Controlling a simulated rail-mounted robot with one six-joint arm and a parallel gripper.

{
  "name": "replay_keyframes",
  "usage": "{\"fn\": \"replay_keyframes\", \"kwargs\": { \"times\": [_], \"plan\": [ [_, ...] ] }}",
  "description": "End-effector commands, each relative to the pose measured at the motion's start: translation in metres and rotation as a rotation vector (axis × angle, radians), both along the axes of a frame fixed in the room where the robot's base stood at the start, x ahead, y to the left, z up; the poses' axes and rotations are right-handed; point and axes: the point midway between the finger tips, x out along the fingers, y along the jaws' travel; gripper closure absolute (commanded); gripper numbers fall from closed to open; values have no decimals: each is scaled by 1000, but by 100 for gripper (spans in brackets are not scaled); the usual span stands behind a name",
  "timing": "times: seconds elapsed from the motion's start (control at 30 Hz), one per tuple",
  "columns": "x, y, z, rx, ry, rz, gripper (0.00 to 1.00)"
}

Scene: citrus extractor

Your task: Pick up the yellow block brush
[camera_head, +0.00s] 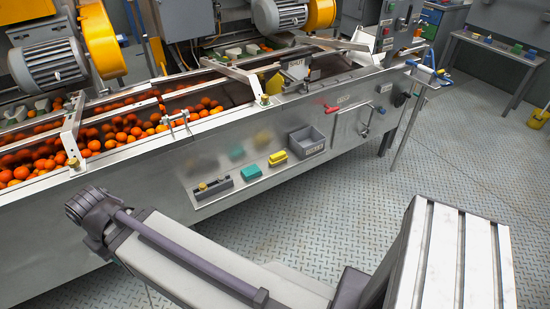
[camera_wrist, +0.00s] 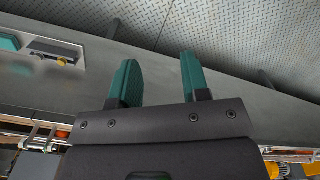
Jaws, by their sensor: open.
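The yellow block brush (camera_head: 278,158) lies on a narrow ledge on the machine's front panel. It sits between a green block (camera_head: 251,172) on its left and a grey bin (camera_head: 307,142) on its right. My gripper (camera_wrist: 162,78) shows in the wrist view with its two teal fingers apart and nothing between them. It is near the machine's grey side panel, away from the brush. The yellow brush does not show in the wrist view; a teal block (camera_wrist: 9,43) shows at the left edge. The head view shows part of my arm, but not the gripper's fingers.
A dark control box with knobs (camera_head: 213,188) stands at the ledge's left end. The machine's trough holds many oranges (camera_head: 120,131). The checker-plate floor (camera_head: 440,165) in front is clear.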

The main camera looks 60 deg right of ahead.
Motion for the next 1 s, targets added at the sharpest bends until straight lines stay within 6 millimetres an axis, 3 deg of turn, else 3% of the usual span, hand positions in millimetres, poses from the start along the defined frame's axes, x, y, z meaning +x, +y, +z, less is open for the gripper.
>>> {"fn": "replay_keyframes", "kwargs": {
  "times": [0.5, 0.8, 1.0],
  "plan": [
    [0, 0, 0, 0, 0, 0, 56],
    [0, 0, 0, 0, 0, 0, 28],
    [0, 0, -1, 0, 0, 0, 28]
  ]
}}
